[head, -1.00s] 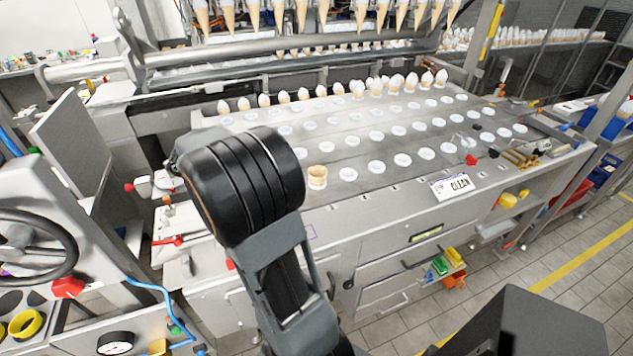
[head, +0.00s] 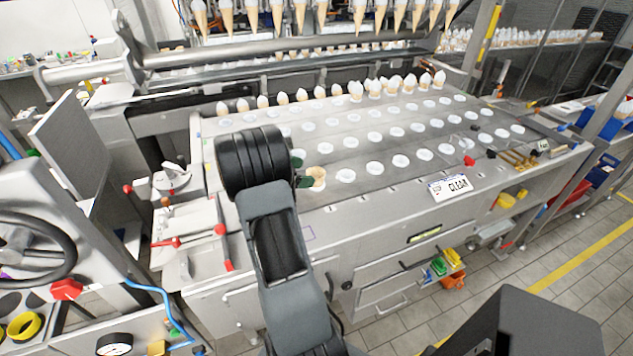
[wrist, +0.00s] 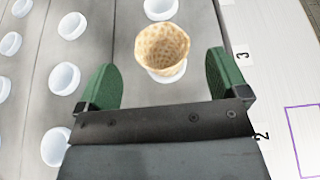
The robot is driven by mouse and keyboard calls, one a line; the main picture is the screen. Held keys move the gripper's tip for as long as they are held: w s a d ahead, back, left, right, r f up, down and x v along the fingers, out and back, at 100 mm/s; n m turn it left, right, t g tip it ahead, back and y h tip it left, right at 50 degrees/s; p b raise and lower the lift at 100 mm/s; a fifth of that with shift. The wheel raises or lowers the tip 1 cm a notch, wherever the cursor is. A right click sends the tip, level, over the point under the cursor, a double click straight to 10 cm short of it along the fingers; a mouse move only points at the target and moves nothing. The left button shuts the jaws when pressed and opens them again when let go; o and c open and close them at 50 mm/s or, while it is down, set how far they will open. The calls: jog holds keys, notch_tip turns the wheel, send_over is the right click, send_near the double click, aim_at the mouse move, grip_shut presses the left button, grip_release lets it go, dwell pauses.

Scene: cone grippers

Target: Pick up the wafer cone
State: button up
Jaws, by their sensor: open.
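The wafer cone (head: 317,178) is an empty tan cone standing upright in a white ringed hole at the front row of the machine's metal top. In the wrist view the wafer cone (wrist: 162,50) shows its open mouth, slightly beyond the line between the fingertips. My gripper (head: 301,170) is open, with its green fingers beside the cone at its left. In the wrist view my gripper (wrist: 160,75) has one green finger on each side of the cone, with clear gaps. The cone's lower part is hidden in its holder.
White ringed holes (head: 374,168) run in rows across the metal top (head: 340,152). Several filled cones (head: 375,88) stand along the back row, and more hang above. A CLEAN sign (head: 451,187) and a red knob (head: 470,160) lie to the right.

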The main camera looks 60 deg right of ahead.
aim_at(310, 174)
jog(key=shift+p+x, duration=0.5)
jog(key=shift+x, duration=2.15)
jog(key=shift+s+a+f, duration=0.1)
jog(key=shift+a+f, duration=0.05)
jog(key=shift+c, duration=0.4)
jog(key=c, duration=0.6)
